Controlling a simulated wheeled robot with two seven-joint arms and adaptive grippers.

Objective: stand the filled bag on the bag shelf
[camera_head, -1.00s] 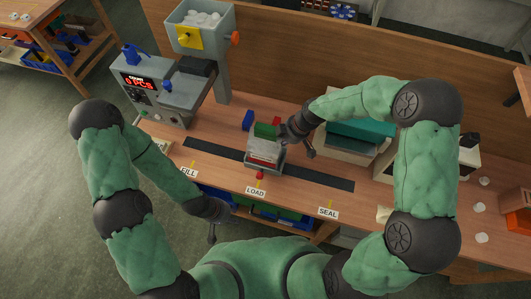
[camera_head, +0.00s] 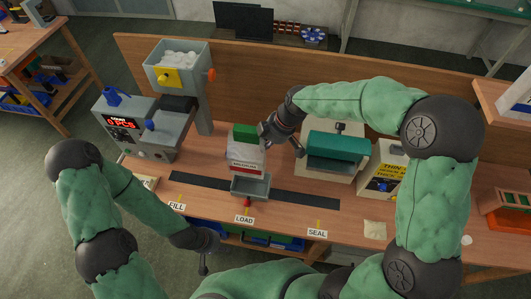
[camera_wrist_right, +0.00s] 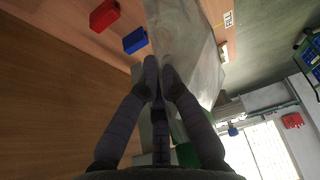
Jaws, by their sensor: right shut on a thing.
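The filled bag (camera_head: 245,160) is pale, with a green part on top and a label that reads MEDIUM. It is upright, just above and behind the small grey load cradle (camera_head: 250,187), which looks empty. My right gripper (camera_head: 266,138) is shut on the bag's upper right side. In the right wrist view, the fingertips (camera_wrist_right: 160,75) meet on the translucent bag (camera_wrist_right: 185,40). My left gripper (camera_head: 204,262) hangs low in front of the bench, away from the bag; its fingers are too small to judge. I cannot tell for sure which surface is the bag shelf.
A teal-topped sealer (camera_head: 338,145) stands right of the bag, with a yellow-and-white box (camera_head: 381,178) beyond it. The grey filling machine (camera_head: 150,130) is at left. A wooden shelf (camera_head: 500,80) juts in at the upper right. Red (camera_wrist_right: 104,15) and blue (camera_wrist_right: 135,40) blocks lie on the bench.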

